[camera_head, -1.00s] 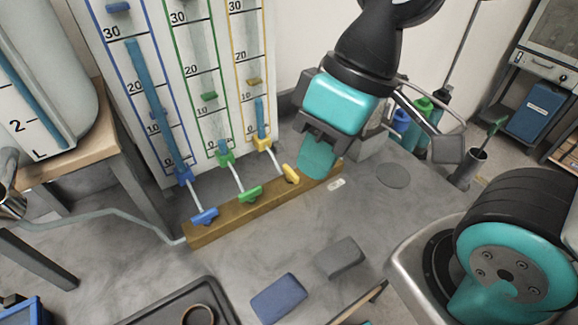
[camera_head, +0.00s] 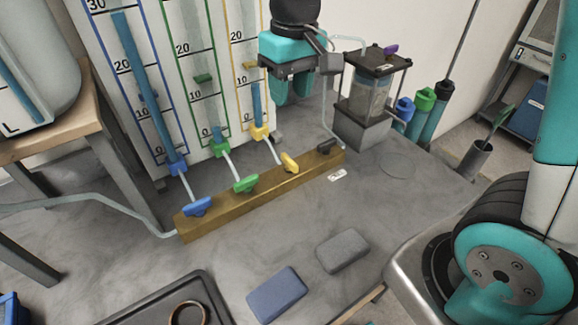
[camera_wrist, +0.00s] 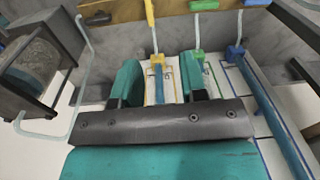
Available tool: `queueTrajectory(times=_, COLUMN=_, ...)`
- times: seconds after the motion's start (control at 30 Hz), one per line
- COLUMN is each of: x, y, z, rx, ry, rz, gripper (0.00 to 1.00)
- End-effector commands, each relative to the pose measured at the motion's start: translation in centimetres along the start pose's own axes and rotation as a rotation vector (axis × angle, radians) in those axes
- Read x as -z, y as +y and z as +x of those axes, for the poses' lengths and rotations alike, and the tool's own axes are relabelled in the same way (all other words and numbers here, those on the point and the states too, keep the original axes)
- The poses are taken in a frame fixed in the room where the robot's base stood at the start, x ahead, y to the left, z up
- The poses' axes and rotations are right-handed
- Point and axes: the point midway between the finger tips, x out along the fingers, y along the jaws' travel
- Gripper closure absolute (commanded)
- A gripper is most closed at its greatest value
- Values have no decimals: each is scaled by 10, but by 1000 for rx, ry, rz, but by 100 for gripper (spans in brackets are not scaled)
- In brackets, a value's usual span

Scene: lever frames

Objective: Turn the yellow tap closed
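The yellow tap (camera_head: 289,162) sits on the wooden rail (camera_head: 240,204). Its handle points across the rail, roughly in line with its hose, while the green tap (camera_head: 246,184) and blue tap (camera_head: 198,206) have handles lying more along the rail. The yellow tap also shows at the top of the wrist view (camera_wrist: 150,13). My gripper (camera_head: 290,90) is open and empty, above and behind the yellow tap, near the gauge board's right edge. In the wrist view, its two teal fingers (camera_wrist: 160,82) are apart, with the yellow column showing between them. Nothing touches the tap.
The gauge board (camera_head: 225,40) stands behind the rail. A clear-walled container (camera_head: 368,98) with a thin tube stands right of my gripper. A blue block (camera_head: 277,294), a grey block (camera_head: 342,250) and a dark tray (camera_head: 150,302) lie in front. The bench between is clear.

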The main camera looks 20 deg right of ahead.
Motion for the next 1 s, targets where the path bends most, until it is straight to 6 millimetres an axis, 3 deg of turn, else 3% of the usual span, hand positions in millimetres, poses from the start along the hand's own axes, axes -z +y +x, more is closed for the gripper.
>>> queueTrajectory(times=0.03, x=11, y=8, z=12, rx=-18, ry=-11, rz=29, gripper=61)
queueTrajectory(times=0.13, x=22, y=16, z=17, rx=-41, ry=-19, rz=64, gripper=61)
queueTrajectory(times=0.37, x=23, y=19, z=40, rx=-47, ry=-28, rz=73, gripper=61)
queueTrajectory(times=0.8, x=20, y=23, z=138, rx=-46, ry=-28, rz=72, gripper=61)
queueTrajectory(times=1.0, x=20, y=24, z=172, rx=-45, ry=-25, rz=72, gripper=61)
